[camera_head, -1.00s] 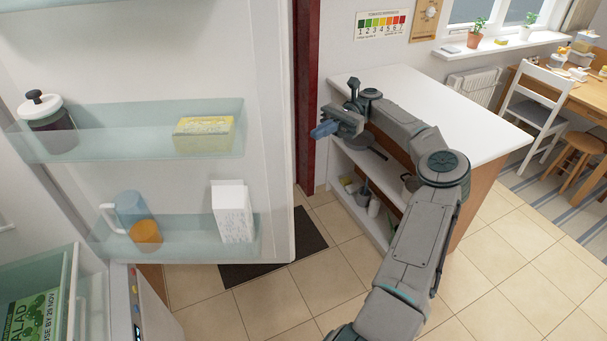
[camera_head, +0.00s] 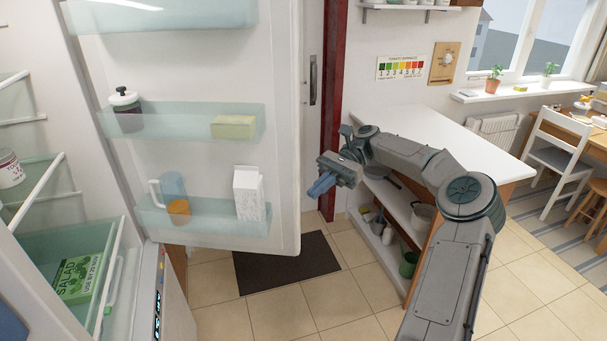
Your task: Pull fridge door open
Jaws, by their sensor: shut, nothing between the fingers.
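The fridge door (camera_head: 195,75) stands wide open on the left. Its inner side faces me, with clear shelves holding a dark jar (camera_head: 127,109), a yellow block (camera_head: 233,127), a jug (camera_head: 175,197) and a white carton (camera_head: 249,194). The fridge interior (camera_head: 30,150) shows at the far left. My gripper (camera_head: 322,187) is shut and empty, just right of the door's free edge, with a gap between them in the picture. The fridge door's handle is hidden on its far side.
A white-topped counter (camera_head: 440,135) with open shelves holding pots stands right, behind my arm. A dark mat (camera_head: 285,263) lies on the tiles beyond the door. A chair (camera_head: 560,155) stands farther right. Tiled floor is clear at the lower middle.

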